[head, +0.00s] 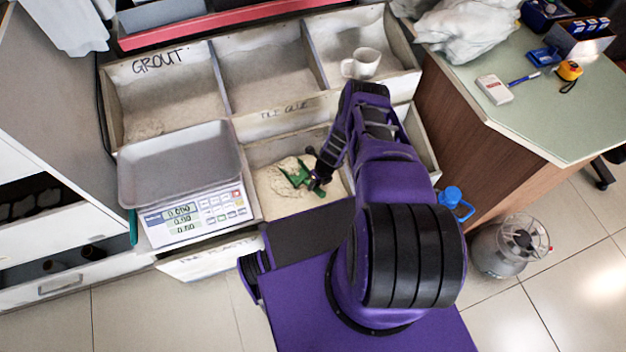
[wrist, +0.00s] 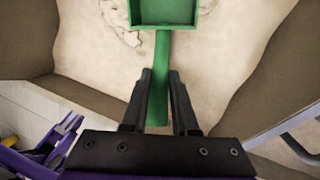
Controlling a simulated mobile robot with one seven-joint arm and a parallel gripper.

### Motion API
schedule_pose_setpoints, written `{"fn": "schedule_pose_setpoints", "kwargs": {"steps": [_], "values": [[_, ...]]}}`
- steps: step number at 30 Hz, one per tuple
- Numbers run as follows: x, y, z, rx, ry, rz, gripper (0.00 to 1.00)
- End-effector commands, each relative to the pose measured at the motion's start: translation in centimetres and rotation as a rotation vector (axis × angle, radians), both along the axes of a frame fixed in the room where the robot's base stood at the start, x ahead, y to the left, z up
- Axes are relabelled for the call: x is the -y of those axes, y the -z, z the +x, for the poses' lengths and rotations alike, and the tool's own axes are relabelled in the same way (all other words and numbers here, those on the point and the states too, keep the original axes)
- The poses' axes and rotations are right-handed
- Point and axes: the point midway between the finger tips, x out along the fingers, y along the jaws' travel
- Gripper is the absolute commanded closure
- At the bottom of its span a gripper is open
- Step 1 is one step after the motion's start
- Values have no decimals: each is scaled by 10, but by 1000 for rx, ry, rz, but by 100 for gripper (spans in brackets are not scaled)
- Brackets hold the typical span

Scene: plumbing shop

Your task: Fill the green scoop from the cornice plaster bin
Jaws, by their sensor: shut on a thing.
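The green scoop (head: 298,174) is low in a lower-row bin (head: 270,149) of pale powder, right of the scale. My gripper (head: 316,183) is shut on the scoop's handle. In the wrist view the handle of the scoop (wrist: 163,50) runs between the fingers of my gripper (wrist: 160,76), with its pan pointing away. The visible part of the pan is bare green; its far end is cut off. Pale powder lies around and beyond it. My arm and base hide this bin's front, so I cannot read its label.
Upper bins include one marked GROUT (head: 158,92) and one marked TILE GLUE (head: 265,75). A white mug (head: 363,64) stands in the upper right bin. A scale (head: 190,185) covers the lower left bin. A counter (head: 530,85) stands right, with a gas canister (head: 505,250) below.

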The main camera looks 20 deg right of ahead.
Motion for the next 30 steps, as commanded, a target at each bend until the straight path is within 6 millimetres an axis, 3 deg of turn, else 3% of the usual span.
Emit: {"fn": "schedule_pose_setpoints", "kwargs": {"steps": [30], "values": [[10, -45, -28, 109, 2, 42, 100]]}}
